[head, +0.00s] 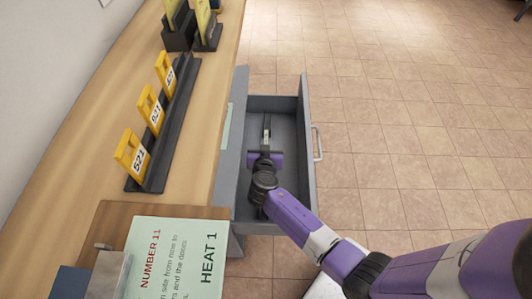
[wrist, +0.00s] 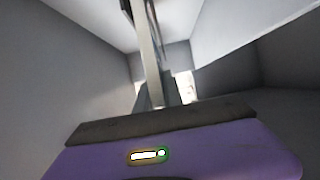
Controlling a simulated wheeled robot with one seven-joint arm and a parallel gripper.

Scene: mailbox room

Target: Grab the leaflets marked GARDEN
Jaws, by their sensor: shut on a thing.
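My gripper (head: 266,128) is down inside the open grey drawer (head: 306,110). It is shut on a thin thing near the drawer's middle. In the wrist view, a narrow pale strip (wrist: 146,40) runs up from the dark jaws, seen nearly edge-on. I cannot tell whether this strip is the held thing or part of my gripper. A small bright patch (wrist: 188,87) shows beside the jaws. No GARDEN marking can be read in either view, and my gripper and wrist hide part of the drawer floor.
A wooden counter (head: 85,130) runs along the left, with a black rack (head: 182,125) of yellow numbered tags. A pale green sheet reading HEAT 1 (head: 180,258) lies at its near end. The drawer handle (head: 317,145) faces right. The tiled floor (head: 420,110) beyond is clear.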

